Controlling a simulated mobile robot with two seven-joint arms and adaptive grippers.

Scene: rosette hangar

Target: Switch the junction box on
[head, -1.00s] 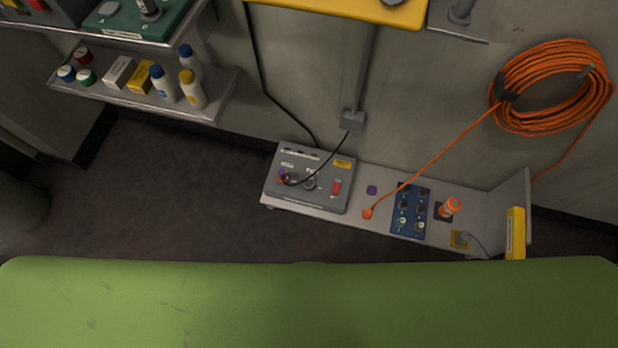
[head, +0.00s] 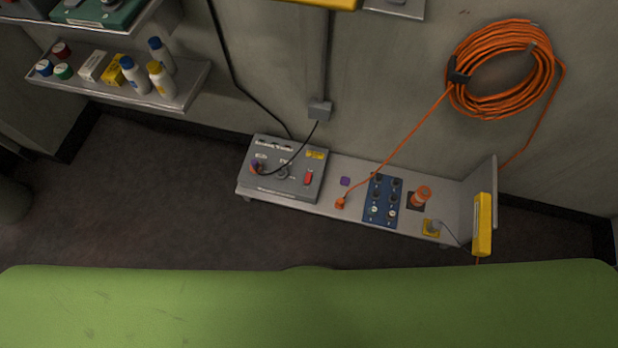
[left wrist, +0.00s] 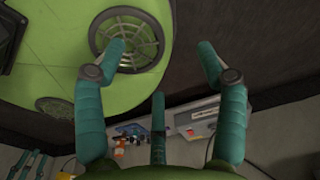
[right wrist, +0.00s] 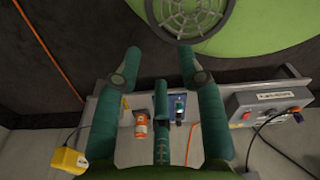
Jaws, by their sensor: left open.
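The junction box (head: 268,183) is a grey box with a red switch (head: 308,177), a yellow label and a black cable plugged in at its left. It sits at the left end of a low grey bench. The switch's position is too small to tell. The box also shows at the right of the right wrist view (right wrist: 262,101). My left gripper (left wrist: 160,50) is open and empty, with the bench and box beyond and below its fingers. My right gripper (right wrist: 158,58) is open and empty, with the box to the right of its fingers. Neither gripper shows in the head view.
An orange cable coil (head: 500,110) hangs on the wall. A shelf (head: 190,92) holds bottles and boxes. The dark floor (head: 150,190) is clear.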

